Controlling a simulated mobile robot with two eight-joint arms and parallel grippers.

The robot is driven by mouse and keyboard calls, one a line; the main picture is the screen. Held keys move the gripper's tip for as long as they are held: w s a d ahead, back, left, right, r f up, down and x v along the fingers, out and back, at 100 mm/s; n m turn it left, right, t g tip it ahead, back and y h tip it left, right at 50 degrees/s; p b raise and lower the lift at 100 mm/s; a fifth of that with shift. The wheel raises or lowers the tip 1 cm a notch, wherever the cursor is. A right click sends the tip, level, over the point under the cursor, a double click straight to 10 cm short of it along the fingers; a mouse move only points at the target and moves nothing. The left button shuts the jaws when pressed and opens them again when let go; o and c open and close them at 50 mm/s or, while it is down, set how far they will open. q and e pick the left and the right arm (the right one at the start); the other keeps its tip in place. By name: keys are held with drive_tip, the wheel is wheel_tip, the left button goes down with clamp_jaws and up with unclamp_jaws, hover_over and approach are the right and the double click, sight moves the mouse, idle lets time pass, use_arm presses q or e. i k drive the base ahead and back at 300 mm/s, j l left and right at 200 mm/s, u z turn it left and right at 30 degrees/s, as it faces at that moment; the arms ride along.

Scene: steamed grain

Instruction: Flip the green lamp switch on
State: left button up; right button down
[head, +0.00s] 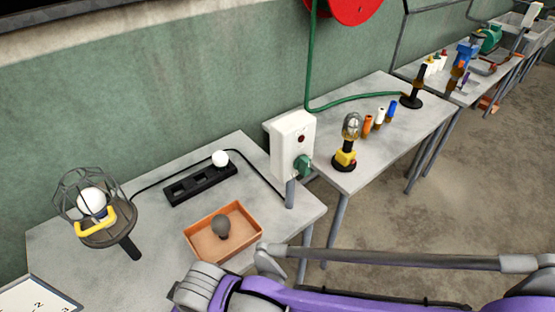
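A white box (288,146) stands on a grey post at the right end of the near table. Its front has a dark red round spot (301,139) and a green knob-like part (303,165), the only green switch-like thing I can make out. I cannot tell its on or off position. A caged lamp (93,205) with a white bulb, yellow clip and dark handle lies at the left of this table. Purple and grey links of my own arm cross the lower right, below the box and apart from it. I see no clear fingertips of either gripper.
The near table (140,275) also holds an orange tray (193,242) with a dark bulb (221,226), and a black socket strip (187,187) with a white bulb (220,158). A second table (350,190) carries another lamp (347,150). A red reel (350,8) hangs above.

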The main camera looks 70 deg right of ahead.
sight(303, 163)
drive_tip(key=z, duration=2.75)
